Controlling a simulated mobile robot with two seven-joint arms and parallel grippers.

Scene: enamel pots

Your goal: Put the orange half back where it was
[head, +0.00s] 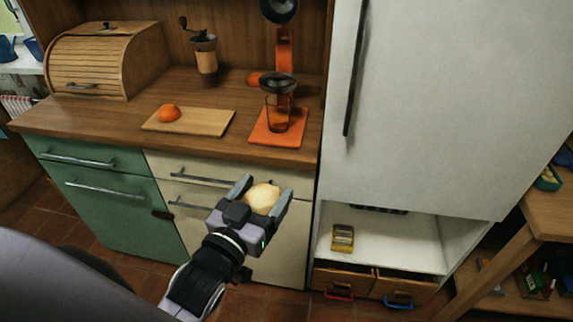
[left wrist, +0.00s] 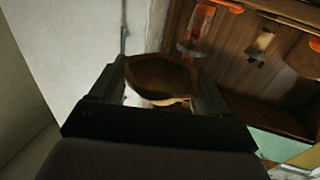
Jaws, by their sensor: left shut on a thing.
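My left gripper (head: 264,200) is shut on a pale, rounded piece (head: 262,197), held in front of the cream drawers, lower than the counter top. Its cream side faces the head camera; I cannot tell for sure whether it is an orange half. In the left wrist view the piece (left wrist: 160,76) looks dark brown between the fingers, with a pale edge. An orange half (head: 169,113) lies dome-up on the wooden cutting board (head: 205,122). Another orange piece (head: 254,79) lies behind the glass, partly hidden. My right gripper is not in view.
A glass (head: 278,112) with a dark top stands on an orange mat (head: 262,137) at the counter's right, before an orange stand (head: 284,50). A grinder (head: 205,60) and bread box (head: 105,62) stand behind. A tall white cabinet (head: 440,100) borders the right. Front counter strip is clear.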

